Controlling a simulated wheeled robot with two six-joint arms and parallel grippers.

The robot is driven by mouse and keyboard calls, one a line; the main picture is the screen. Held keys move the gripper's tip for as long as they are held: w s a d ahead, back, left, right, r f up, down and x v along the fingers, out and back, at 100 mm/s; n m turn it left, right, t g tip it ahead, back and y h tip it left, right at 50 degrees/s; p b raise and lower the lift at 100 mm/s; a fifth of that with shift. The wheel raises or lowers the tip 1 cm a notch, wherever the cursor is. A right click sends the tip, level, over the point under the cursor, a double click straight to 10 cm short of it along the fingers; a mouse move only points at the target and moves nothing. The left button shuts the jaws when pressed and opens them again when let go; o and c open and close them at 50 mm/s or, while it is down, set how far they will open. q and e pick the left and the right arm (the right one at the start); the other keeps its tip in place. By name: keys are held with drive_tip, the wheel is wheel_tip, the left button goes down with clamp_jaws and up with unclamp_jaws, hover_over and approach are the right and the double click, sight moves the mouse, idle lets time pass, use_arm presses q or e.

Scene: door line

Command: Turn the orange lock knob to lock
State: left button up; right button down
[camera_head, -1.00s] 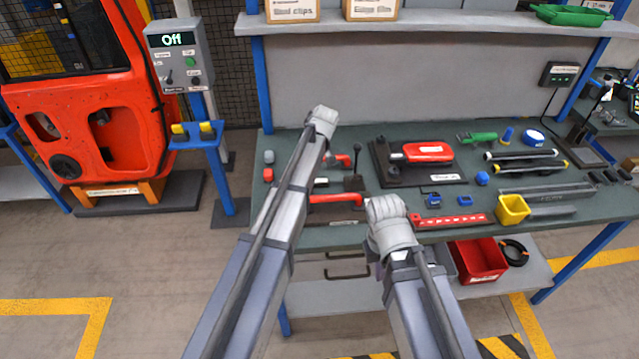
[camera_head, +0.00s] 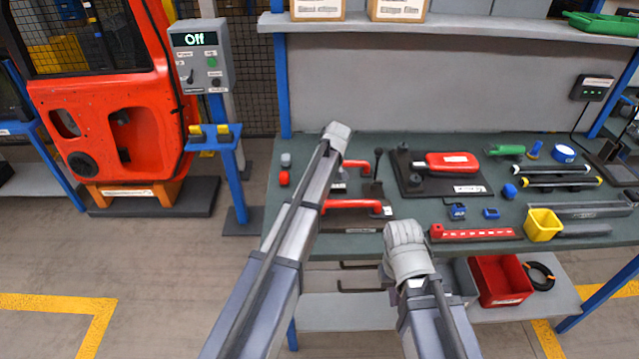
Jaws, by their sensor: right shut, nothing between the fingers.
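I cannot pick out an orange lock knob for certain. On the green bench top (camera_head: 262,245) are red-orange handles, one at the back (camera_head: 357,165) and one in front (camera_head: 345,205), partly hidden by my left arm. A small red knob (camera_head: 284,179) stands left of that arm. My right gripper (camera_head: 405,240) is a pale grey shape over the bench's front edge, shut and empty, apart from the handles. My left arm reaches up across the bench and ends in a pale grey end (camera_head: 337,133). Its fingers are hidden.
A red door (camera_head: 120,120) stands at the left beside a control box (camera_head: 203,55) reading "Off". A black fixture with a red body (camera_head: 450,162), a red rail (camera_head: 472,234) and a yellow bin (camera_head: 542,226) occupy the bench's right side. The floor at the left is open.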

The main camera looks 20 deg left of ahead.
use_arm(q)
clamp_jaws()
idle(0.8)
